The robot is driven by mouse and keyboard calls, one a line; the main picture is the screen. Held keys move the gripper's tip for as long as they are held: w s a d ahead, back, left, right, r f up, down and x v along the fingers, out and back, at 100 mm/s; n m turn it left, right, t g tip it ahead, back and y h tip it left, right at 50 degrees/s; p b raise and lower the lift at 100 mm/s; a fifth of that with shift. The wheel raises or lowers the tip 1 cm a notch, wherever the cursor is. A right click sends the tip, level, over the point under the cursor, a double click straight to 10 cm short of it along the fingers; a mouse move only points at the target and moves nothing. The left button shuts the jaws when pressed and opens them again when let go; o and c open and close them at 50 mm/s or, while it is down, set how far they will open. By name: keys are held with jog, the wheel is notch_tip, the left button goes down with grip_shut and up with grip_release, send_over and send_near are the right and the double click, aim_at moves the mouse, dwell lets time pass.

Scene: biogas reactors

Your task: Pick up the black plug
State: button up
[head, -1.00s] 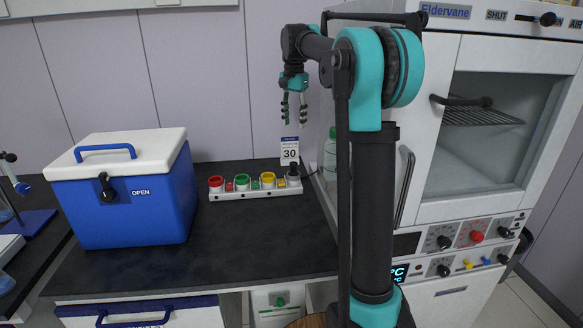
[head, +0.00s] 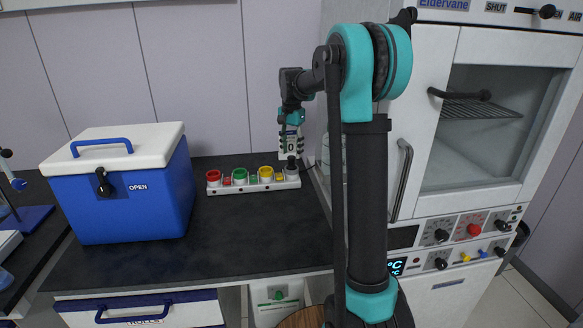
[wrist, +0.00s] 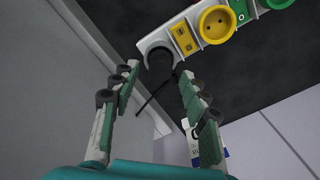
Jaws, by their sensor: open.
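The black plug (head: 291,161) sits in the rightmost socket of the white power strip (head: 240,187) on the dark bench. In the wrist view the plug (wrist: 160,64) shows as a dark round shape at the strip's end, with a thin black cord running from it. My gripper (head: 290,148) points down just above the plug. In the wrist view its open fingers (wrist: 158,74) stand on either side of the plug's line, with a gap between them. Whether the fingertips are level with the plug cannot be told.
A blue cooler box (head: 122,190) with a white lid stands at the left of the bench. A white cabinet (head: 425,150) stands close at the right. A small number card (head: 291,142) is behind my fingers. The bench front (head: 245,245) is clear.

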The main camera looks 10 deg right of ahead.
aim_at(292, 157)
jog(key=shift+w+f, duration=0.1)
jog(key=shift+f, duration=1.75)
grip_shut()
